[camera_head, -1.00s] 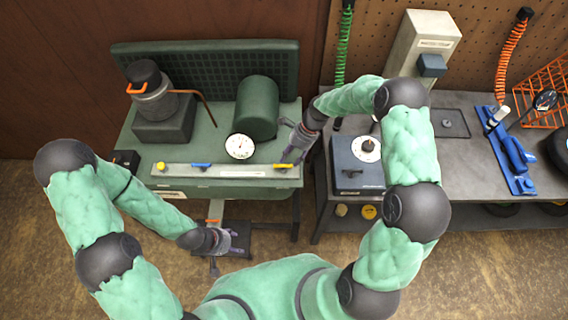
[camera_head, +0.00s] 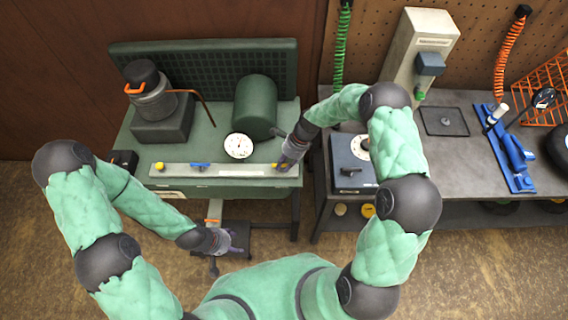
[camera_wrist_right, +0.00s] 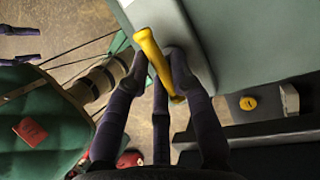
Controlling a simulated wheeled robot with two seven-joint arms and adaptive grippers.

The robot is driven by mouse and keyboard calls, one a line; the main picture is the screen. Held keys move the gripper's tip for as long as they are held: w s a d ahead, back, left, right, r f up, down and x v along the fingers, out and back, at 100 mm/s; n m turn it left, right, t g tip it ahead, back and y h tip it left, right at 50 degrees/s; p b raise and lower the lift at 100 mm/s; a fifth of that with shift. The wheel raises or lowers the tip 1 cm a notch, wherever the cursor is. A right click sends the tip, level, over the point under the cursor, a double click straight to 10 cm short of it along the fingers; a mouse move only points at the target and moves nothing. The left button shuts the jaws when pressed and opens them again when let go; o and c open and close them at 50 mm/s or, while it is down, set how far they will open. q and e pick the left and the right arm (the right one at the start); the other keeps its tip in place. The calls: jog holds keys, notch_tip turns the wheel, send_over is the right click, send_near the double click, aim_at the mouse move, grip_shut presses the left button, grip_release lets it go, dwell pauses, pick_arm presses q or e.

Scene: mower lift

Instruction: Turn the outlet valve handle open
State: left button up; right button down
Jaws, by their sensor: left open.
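The green compressor bench carries a pale front strip (camera_head: 225,170) with a yellow knob (camera_head: 160,166), a blue lever (camera_head: 200,165) and, at its right end, a yellow handle (camera_head: 278,167). I cannot read which is labelled outlet; the yellow handle also shows in the right wrist view (camera_wrist_right: 152,50). My right gripper (camera_head: 284,163) is at this handle. In the wrist view its dark fingers (camera_wrist_right: 160,70) stand around the handle; whether they press on it is unclear. My left gripper (camera_head: 236,243) is open and empty in front of the bench, low near the orange-tipped pedal piece (camera_head: 213,214).
A round gauge (camera_head: 238,146) and green tank (camera_head: 256,107) stand behind the strip. A grey control box (camera_head: 350,160) sits on the bench at right, close to my right forearm.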

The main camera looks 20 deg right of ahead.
jog(key=shift+n, duration=0.3)
jog(key=n+g, duration=0.1)
jog(key=n, duration=0.1)
jog(key=n+b, duration=0.1)
jog(key=shift+w+f+n+g+h, duration=0.1)
jog(key=shift+w+n+g+h, duration=0.1)
jog(key=shift+n+g+h, duration=0.2)
jog(key=n+g+h+b, duration=0.1)
jog(key=n+b, duration=0.1)
jog(key=n, duration=0.2)
jog(key=shift+w, duration=0.15)
jog(key=n+h, duration=0.1)
jog(key=n, duration=0.1)
jog(key=n+g+h+b, duration=0.1)
jog(key=n, duration=0.2)
jog(key=shift+w, duration=0.1)
jog(key=shift+w+a+n+h+b, duration=0.15)
jog(key=shift+n+h+b, duration=0.7)
jog(key=shift+n, duration=1.35)
jog(key=c, duration=1.1)
grip_release()
jog(key=shift+o, duration=0.2)
